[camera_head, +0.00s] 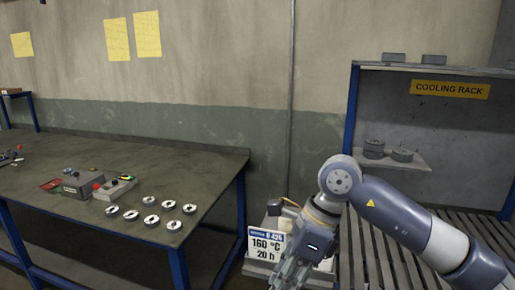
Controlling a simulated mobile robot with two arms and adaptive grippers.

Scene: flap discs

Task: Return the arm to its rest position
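My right arm (395,212) comes in from the right and bends down at its elbow near the middle. Its gripper (285,277) points downward at the bottom edge, beside a white sign (265,245) reading "160 °C 20 h". The fingers are small and partly cut off, so I cannot tell whether they are open or hold anything. My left gripper is not in view.
Several flap discs (152,220) lie on the dark table (110,158) at left, near grey control boxes (115,188). The cooling rack (354,110) stands at right, with dark stacks (374,148) on its shelf. A gap separates table and rack.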

